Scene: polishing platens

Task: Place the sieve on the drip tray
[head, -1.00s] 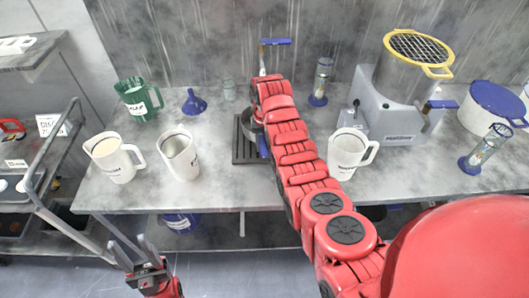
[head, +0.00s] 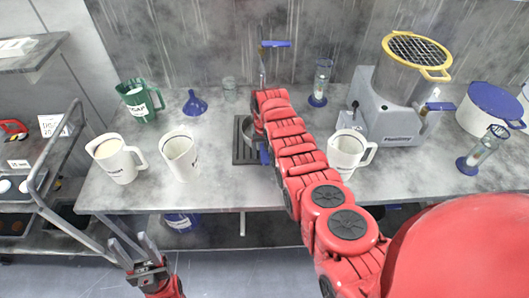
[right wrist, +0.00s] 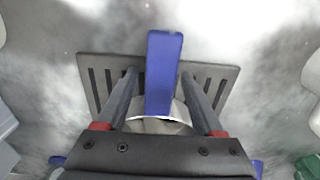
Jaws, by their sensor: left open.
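A round metal vessel with a blue handle, seemingly the sieve (head: 247,128), is at the drip tray (head: 240,155), partly hidden by my right arm. In the right wrist view its blue handle (right wrist: 164,75) stands between the fingers of my right gripper (right wrist: 160,85), with a gap visible on the left side. The metal rim (right wrist: 155,125) is below, over the dark slotted tray (right wrist: 95,75). I cannot tell whether it rests flat on the tray. My right gripper looks open around the handle. My left gripper (head: 136,248) is open and empty, low in front of the bench.
Two white jugs (head: 117,158) (head: 180,155) stand left of the tray and another (head: 346,150) stands right. A grey machine (head: 385,115) with a yellow-rimmed mesh (head: 417,50) is at right. A blue-handled tap (head: 275,44) is behind the tray. A blue funnel (head: 195,104) lies back left.

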